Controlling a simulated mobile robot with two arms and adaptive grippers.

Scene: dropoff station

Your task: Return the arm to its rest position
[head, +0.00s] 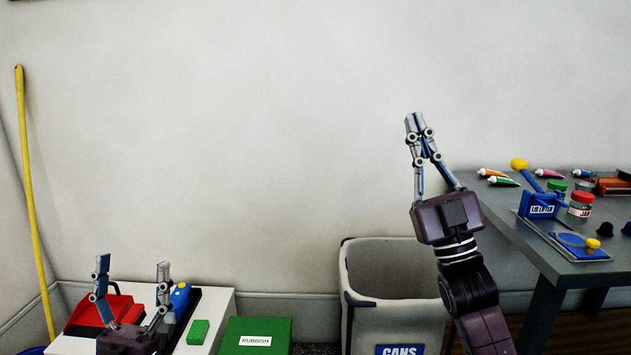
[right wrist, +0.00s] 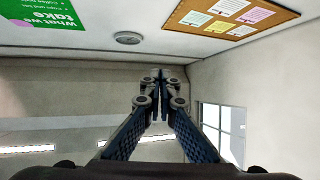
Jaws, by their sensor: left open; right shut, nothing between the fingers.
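A green panel with a white RUBBISH label (head: 255,337) shows at the bottom of the head view. It appears to belong to the pedal bin, but its lower part is cut off. I cannot tell whether its lid is open or shut. My left gripper (head: 132,268) is open and empty, left of the green panel and in front of the white cabinet. My right gripper (head: 414,120) is raised, pointing up against the wall, above and right of the green panel. Its fingers are shut with nothing between them, as the right wrist view (right wrist: 160,85) also shows.
An open grey bin marked CANS (head: 358,322) stands right of the green panel, partly behind my right arm. A white cabinet (head: 222,304) holds a red dustpan, a green sponge and a blue item. A dark table (head: 500,222) with tubes and jars stands at right.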

